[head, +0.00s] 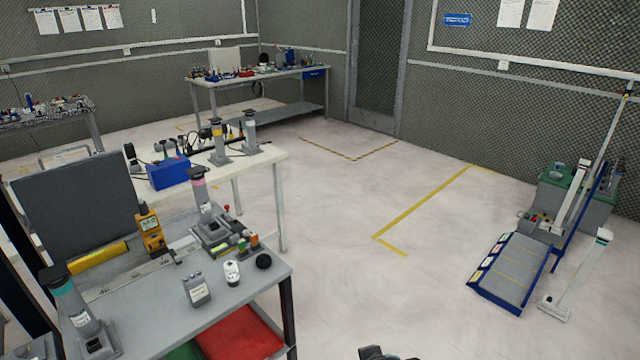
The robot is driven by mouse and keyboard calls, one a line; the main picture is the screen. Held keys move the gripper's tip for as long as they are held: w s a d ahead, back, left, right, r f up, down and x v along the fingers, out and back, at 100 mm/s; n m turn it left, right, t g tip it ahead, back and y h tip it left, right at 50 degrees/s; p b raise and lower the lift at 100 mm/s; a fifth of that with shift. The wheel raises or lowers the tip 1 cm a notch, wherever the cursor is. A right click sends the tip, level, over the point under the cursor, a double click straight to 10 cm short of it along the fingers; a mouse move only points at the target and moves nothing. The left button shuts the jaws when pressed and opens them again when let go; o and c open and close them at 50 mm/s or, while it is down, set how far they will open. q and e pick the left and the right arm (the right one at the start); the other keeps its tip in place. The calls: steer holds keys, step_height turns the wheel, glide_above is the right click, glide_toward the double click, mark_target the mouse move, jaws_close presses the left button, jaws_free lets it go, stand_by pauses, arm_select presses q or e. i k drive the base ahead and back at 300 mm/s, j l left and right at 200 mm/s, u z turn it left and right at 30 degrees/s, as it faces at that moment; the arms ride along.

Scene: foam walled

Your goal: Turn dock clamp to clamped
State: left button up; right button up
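I cannot tell for sure which object is the dock clamp. One candidate is a grey device with a post (202,200) and red and green parts at its base, on the near bench (240,290). Another is the small unit with red parts (538,219) by the blue-edged ramp (512,270) at the right. No handle position can be read at this size. A dark part of what looks like my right gripper (385,353) shows at the bottom edge, far from both. Its fingers are cut off by the frame. My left gripper is not in view.
The near bench also holds a yellow meter (151,233), a grey box (197,290) and a dark panel (75,205). A red bin (240,332) sits below. White posts (580,270) stand by the ramp. The middle floor (350,230) is clear, with yellow lines.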

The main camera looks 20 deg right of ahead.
mark_target(227, 207)
steer(key=i+l+z, duration=0.2)
steer(key=z, duration=0.2)
steer(key=i+l+z, duration=0.15)
steer(key=z, duration=0.25)
steer(key=i+l+z, duration=0.1)
steer(key=i+z, duration=0.15)
steer(key=z, duration=0.15)
steer(key=i+z, duration=0.2)
steer(key=z, duration=0.2)
steer(key=i+z, duration=0.1)
steer(key=i, duration=0.75)
steer(key=i+u, duration=0.25)
steer(key=u, duration=0.15)
steer(key=i+j+u, duration=0.1)
steer(key=u, duration=0.25)
steer(key=i+l+u, duration=0.15)
steer(key=i+u, duration=0.25)
steer(key=i+l+u, duration=0.1)
steer(key=u, duration=0.25)
steer(key=i, duration=0.05)
